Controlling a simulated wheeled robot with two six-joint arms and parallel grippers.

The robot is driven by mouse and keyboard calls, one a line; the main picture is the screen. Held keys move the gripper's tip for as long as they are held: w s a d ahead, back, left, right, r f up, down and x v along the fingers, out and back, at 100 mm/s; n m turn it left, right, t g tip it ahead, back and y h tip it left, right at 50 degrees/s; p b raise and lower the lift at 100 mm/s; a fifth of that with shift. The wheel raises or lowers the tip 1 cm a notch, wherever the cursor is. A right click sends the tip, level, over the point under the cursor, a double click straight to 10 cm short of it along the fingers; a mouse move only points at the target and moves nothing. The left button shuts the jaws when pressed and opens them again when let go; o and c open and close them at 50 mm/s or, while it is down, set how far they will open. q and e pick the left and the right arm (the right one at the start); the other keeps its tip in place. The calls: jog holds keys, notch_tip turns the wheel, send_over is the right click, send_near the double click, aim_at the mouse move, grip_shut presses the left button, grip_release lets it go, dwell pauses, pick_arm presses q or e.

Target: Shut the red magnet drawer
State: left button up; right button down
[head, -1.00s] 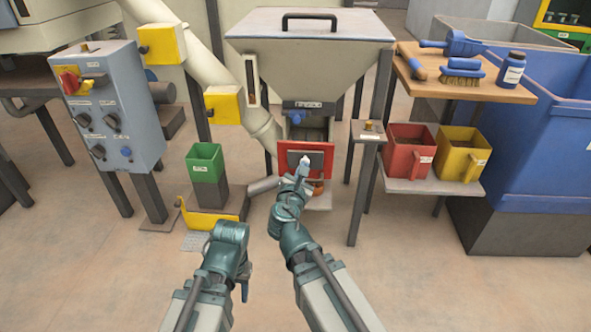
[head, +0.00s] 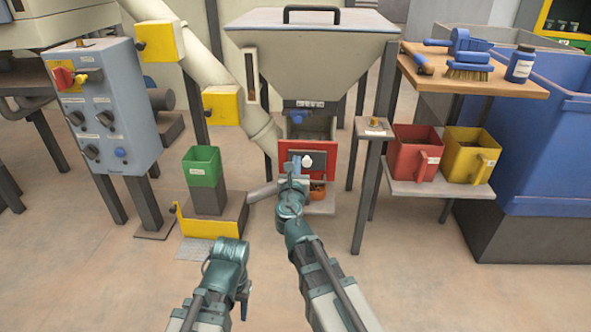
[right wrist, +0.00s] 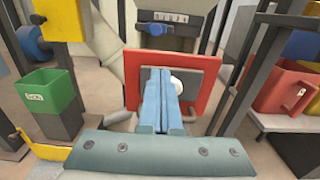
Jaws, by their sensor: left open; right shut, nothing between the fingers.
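The red magnet drawer (head: 326,174) is under the hopper, with a dark panel and a white knob (head: 307,161) on its front. Its front seems to stand out from the housing, with a gap above it; how far cannot be told. In the right wrist view the red front (right wrist: 210,101) fills the middle. My right gripper (head: 295,164) is shut and empty in front of the panel, just left of the knob. Its blue fingers (right wrist: 157,95) overlap the panel there; contact cannot be told. My left gripper (head: 244,299) is open, low at the front left, away from the drawer.
A green box (head: 203,168) on a stand and a yellow-edged platform (head: 210,226) are left of the drawer. A post (head: 371,165) and a shelf with red (head: 409,160) and yellow (head: 465,165) bins are to the right. The floor in front is clear.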

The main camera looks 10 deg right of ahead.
aim_at(299, 143)
jog(key=x, duration=0.8)
jog(key=shift+w, duration=0.1)
jog(key=x, duration=1.3)
jog(key=shift+w, duration=0.2)
jog(key=shift+s+f, duration=0.1)
